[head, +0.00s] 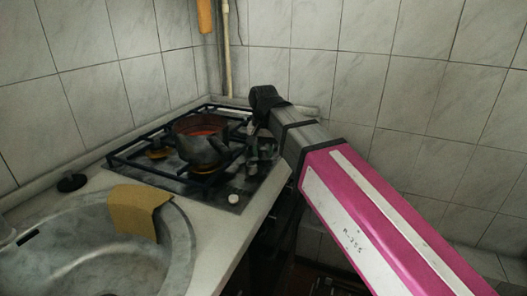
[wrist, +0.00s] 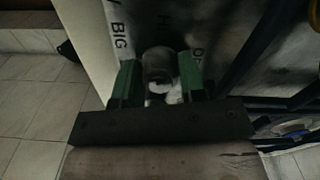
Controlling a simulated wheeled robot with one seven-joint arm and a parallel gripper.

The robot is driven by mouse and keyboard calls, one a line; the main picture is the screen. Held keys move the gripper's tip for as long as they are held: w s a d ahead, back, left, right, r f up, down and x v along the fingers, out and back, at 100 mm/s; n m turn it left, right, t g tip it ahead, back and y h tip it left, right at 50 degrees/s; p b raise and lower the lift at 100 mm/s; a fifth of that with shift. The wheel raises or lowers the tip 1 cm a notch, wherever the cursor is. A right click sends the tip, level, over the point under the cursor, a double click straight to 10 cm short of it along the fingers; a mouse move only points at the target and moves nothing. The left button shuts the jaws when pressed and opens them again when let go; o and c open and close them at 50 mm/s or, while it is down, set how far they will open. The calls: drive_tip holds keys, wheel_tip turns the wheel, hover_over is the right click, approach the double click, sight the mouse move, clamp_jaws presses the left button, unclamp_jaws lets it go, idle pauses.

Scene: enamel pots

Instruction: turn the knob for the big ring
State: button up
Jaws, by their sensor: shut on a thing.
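In the wrist view, a small grey-white knob (wrist: 157,64) stands between the two green fingers of my gripper (wrist: 160,84). The fingers are shut on its sides. The word BIG is printed to the left of the knob, HI shows above it, and a partly hidden word starting with O is on the right. I cannot tell which way the knob points. In the head view, my gripper (head: 262,151) reaches down at the right side of the stove (head: 140,168), and the gripped knob cannot be made out there.
Another knob, white (head: 233,199), sits at the stove's near corner. A yellow cloth (head: 138,212) hangs over the sink edge (head: 188,262). Tiled walls close off the back.

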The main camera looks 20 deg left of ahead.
drive_tip(key=n, duration=0.5)
drive_tip(key=shift+n, duration=2.6)
drive_tip(key=o, duration=0.9)
drive_tip(key=shift+o, duration=0.2)
drive_tip(key=shift+r, duration=0.1)
